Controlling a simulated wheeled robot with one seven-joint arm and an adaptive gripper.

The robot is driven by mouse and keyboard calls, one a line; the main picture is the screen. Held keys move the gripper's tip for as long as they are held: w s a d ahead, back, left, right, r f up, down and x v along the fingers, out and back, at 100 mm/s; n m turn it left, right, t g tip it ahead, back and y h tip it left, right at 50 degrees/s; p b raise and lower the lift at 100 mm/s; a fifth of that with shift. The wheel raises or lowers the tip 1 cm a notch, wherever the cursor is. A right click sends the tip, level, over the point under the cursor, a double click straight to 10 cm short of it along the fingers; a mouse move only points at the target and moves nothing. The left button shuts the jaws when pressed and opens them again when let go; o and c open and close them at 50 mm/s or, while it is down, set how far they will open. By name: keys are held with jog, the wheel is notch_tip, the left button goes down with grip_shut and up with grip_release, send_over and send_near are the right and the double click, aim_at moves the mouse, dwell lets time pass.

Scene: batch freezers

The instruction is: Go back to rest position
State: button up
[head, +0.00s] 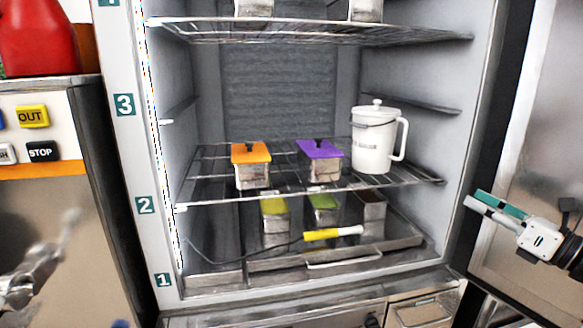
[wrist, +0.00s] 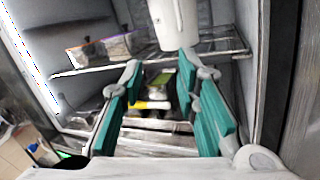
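My gripper (head: 474,199) is at the right of the head view, in front of the open freezer's right edge and pointing left. In the wrist view its two teal-padded fingers (wrist: 160,66) stand well apart with nothing held between them. Past the fingers, the wrist view looks into the freezer at a white pitcher (wrist: 174,22) and a yellow-handled tool (wrist: 150,104). The gripper appears clear of both.
The open freezer (head: 130,165) has wire shelves. On shelf 2 stand an orange-lidded container (head: 251,166), a purple-lidded container (head: 321,162) and the white pitcher (head: 374,142). An open metal door (head: 540,170) is at right.

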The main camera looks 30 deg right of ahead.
jog(key=w+a+f+n+g+y, duration=0.15)
jog(key=a+n+g, duration=0.3)
jog(key=a, duration=0.45)
jog(key=w+a+n+g+y, duration=0.3)
jog(key=a+n, duration=0.2)
jog(key=a, duration=0.4)
jog(key=w+a+n+g+y, duration=0.25)
jog(key=a+n+g, duration=0.2)
jog(key=a, duration=0.45)
jog(key=s+a+n+g+h, duration=0.2)
jog(key=s+a+n+h, duration=0.7)
jog(key=n, duration=1.4)
jog(key=s+a, duration=0.2)
jog(key=shift+s+a+f+g+h, duration=0.15)
jog(key=shift+s+a+g+h, duration=0.15)
jog(key=shift+s, duration=0.1)
